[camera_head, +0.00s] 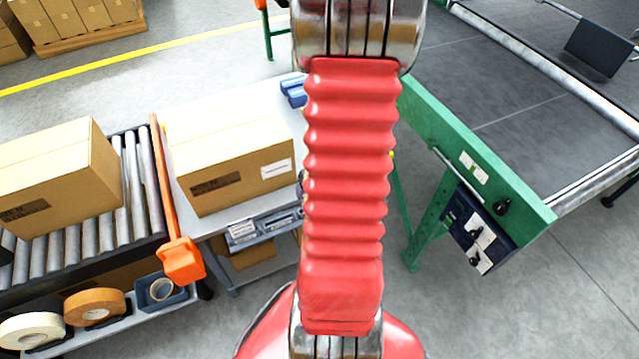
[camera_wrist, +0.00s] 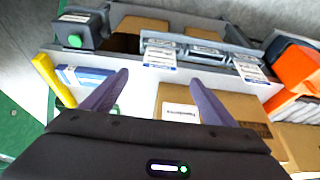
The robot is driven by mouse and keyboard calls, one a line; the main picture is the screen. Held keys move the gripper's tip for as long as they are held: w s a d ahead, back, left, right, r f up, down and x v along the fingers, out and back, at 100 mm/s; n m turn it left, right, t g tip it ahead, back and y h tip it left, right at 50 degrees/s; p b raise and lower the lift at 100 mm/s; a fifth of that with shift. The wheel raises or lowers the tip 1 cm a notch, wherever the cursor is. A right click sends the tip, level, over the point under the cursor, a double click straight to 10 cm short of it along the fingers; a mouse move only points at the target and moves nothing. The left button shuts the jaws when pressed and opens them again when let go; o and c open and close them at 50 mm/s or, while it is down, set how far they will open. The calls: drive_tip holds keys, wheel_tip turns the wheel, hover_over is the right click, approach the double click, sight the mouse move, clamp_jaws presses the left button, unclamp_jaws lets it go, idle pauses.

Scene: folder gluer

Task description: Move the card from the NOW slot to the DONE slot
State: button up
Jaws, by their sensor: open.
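A grey card rail (camera_wrist: 185,40) runs along the table edge in the wrist view. The rail also shows in the head view (camera_head: 270,225), partly behind my arm. My gripper (camera_wrist: 158,77) is open and empty, its fingers pointing towards the rail. My arm hides it in the head view.
A cardboard box (camera_head: 230,165) stands on the white table (camera_head: 235,105). A green machine frame (camera_head: 480,150) stands at right. Grey floor is open between.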

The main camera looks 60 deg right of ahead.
drive_tip(key=shift+v, duration=1.05)
idle(0.8)
